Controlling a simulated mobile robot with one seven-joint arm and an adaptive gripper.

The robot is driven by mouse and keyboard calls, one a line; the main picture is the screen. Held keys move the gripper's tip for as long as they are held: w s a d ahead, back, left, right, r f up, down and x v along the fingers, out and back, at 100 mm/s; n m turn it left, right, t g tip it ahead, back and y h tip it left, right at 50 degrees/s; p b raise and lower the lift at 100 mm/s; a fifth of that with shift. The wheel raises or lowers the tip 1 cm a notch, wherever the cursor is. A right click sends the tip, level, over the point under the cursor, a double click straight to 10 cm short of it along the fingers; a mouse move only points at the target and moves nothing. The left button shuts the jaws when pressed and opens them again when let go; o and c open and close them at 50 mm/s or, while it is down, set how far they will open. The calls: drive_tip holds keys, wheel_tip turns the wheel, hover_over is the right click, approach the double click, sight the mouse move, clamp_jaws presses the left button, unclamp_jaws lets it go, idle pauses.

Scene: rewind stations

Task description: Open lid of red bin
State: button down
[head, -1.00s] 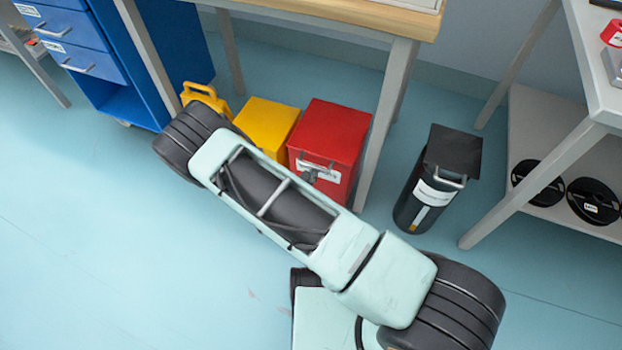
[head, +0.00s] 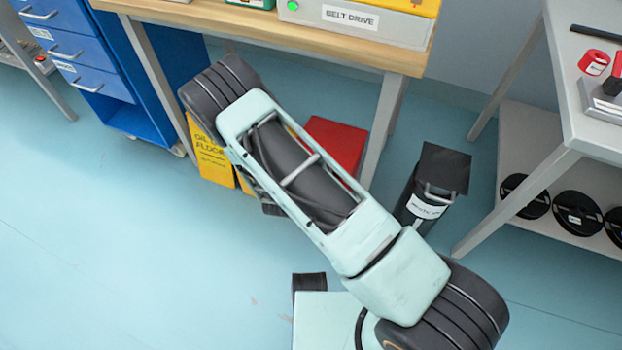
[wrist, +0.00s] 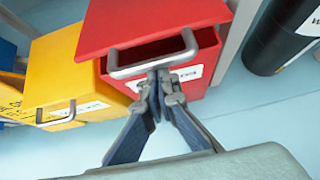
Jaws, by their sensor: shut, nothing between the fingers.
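The red bin (wrist: 212,60) stands in the middle of the wrist view. Its red lid (wrist: 145,22) is tilted up a little at the front, with a dark red gap between it and the bin's front wall. A grey bar handle (wrist: 118,72) is on the lid's front edge. My gripper (wrist: 160,86) is shut and empty, its fingertips at the handle, just under or against it; I cannot tell whether they touch. In the head view the red lid (head: 345,140) shows behind my arm, which hides my gripper and most of the bin.
A yellow bin (wrist: 62,60) with its own handle stands left of the red one. A black bin (head: 425,195) stands to the right, past a table leg. A workbench (head: 300,45) is above the bins. A yellow floor sign (head: 210,160) stands left. The front floor is clear.

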drive_tip(key=w+d+r+g+p, duration=0.1)
drive_tip(key=w+d+r+p, duration=0.1)
drive_tip(key=w+r+p, duration=0.3)
drive_tip(key=w+d+r+g+y+p, duration=0.1)
drive_tip(key=w+r+p, duration=0.4)
drive_tip(key=r+p, duration=0.5)
drive_tip(key=shift+w+d+r+g, duration=0.45)
drive_tip(key=shift+r+g, duration=0.25)
drive_tip(key=shift+r, duration=1.15)
drive_tip(key=shift+s, duration=0.1)
drive_tip(key=s+a+r, duration=0.1)
drive_tip(key=s+a, duration=0.3)
drive_tip(key=s, duration=0.7)
drive_tip(key=shift+s+a, duration=0.15)
drive_tip(key=shift+s, duration=0.25)
